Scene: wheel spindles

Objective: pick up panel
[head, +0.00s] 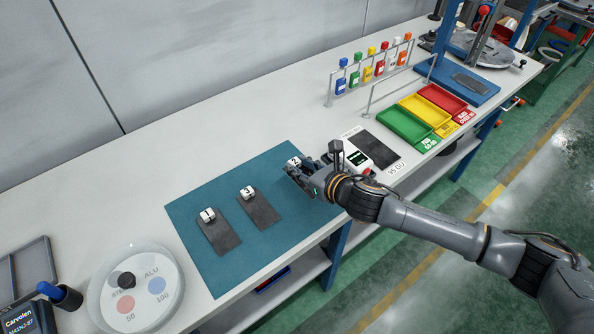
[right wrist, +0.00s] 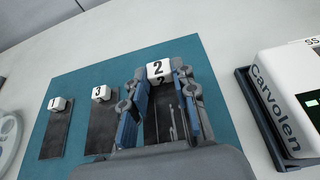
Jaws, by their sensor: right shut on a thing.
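Three dark panels with white numbered blocks are on a teal mat (head: 200,262). Panel 1 (head: 221,238) and panel 3 (head: 262,210) lie side by side, and both also show in the right wrist view, panel 1 (right wrist: 55,135) and panel 3 (right wrist: 101,130). My right gripper (head: 297,174) is at the mat's far right part, over panel 2. In the right wrist view its fingers (right wrist: 161,82) are shut on panel 2, at its white block (right wrist: 157,69). The dark plate of panel 2 (right wrist: 165,118) shows between the fingers. Whether it touches the mat is unclear. My left gripper is out of view.
A white Carvolen meter (right wrist: 283,98) stands right of the mat. Beyond it are a dark plate marked 95 GU (head: 376,150), green (head: 404,128), yellow (head: 427,112) and red (head: 443,98) trays and a bottle rack. A round dial disc (head: 112,312) is at lower left.

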